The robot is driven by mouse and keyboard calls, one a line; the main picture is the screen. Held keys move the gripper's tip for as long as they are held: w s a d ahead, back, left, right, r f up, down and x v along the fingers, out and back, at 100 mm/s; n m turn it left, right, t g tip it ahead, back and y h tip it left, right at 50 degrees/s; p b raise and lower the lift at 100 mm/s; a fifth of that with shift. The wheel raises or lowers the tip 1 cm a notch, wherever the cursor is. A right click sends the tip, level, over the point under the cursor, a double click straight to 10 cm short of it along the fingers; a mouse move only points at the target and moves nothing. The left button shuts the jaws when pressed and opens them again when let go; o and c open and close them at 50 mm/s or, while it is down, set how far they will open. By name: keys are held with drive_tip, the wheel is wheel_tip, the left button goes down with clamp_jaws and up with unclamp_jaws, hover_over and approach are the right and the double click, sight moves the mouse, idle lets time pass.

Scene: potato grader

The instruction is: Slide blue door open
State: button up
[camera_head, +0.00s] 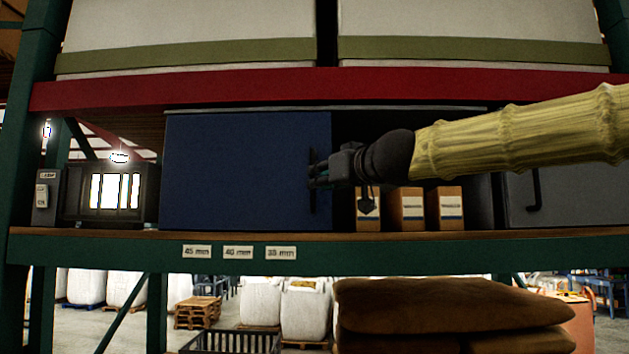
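The blue door (235,170) is a flat dark blue panel on the left of the shelf cabinet, with a dark vertical handle (313,195) near its right edge. To its right the cabinet is open, with a dark interior. My gripper (318,176) is at the handle, reaching in from the right. Its fingers overlap the handle in the picture. They are small and dark, and I cannot tell whether they are closed on it. My arm, in a yellowish cover, hides part of the opening.
Several small brown boxes (407,208) stand in the opening below my arm. A grey panel (565,195) with a dark handle is at the right. A dark lit unit (72,195) stands left of the door. The green shelf beam (350,255) runs below, and brown sacks (450,305) lie underneath.

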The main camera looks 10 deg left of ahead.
drive_tip(key=v, duration=0.8)
drive_tip(key=shift+s+d, duration=0.1)
drive_tip(key=shift+f, duration=0.1)
idle(0.3)
